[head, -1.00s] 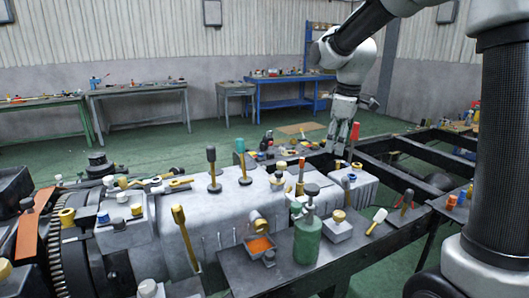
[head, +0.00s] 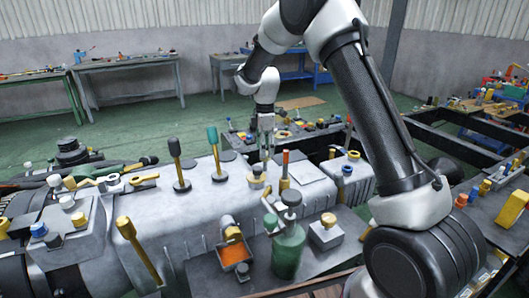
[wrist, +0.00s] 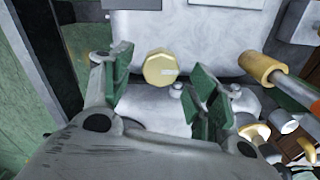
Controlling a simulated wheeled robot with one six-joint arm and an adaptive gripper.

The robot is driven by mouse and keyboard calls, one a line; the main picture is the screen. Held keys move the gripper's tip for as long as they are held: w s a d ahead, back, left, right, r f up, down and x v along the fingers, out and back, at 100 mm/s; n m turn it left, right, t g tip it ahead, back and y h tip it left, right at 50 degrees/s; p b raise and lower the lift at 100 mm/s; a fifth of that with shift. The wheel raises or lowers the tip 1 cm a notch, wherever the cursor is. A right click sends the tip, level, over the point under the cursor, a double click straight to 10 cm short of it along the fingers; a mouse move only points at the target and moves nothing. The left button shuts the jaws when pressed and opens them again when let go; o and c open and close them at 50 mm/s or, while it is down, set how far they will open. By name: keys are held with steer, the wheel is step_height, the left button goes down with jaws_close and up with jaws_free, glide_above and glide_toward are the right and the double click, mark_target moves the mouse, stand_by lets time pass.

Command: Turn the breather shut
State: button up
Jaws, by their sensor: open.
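The breather appears to be a yellow-gold many-sided cap (wrist: 159,68) on the pale grey housing, seen from above in the wrist view. In the head view a small yellow cap (head: 257,169) on the long grey casing looks like the same part. My gripper (wrist: 163,86) is open, its green-padded fingers spread to either side of the cap in the picture. The cap lies toward the far end of the gap and I see no contact. In the head view my gripper (head: 265,152) points down just above the cap. Its height over the cap is hard to tell.
An orange-topped post with a brass collar (wrist: 262,68) stands close to the right of my gripper. Black-topped and teal-topped levers (head: 214,150) rise from the casing at left.

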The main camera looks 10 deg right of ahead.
steer(key=shift+f, duration=1.05)
steer(key=c, duration=1)
steer(key=shift+m, duration=0.4)
steer(key=m, duration=0.3)
steer(key=shift+m, duration=0.4)
steer(key=m, duration=0.4)
steer(key=shift+m, duration=0.3)
steer(key=m, duration=0.8)
steer(key=shift+m, duration=0.3)
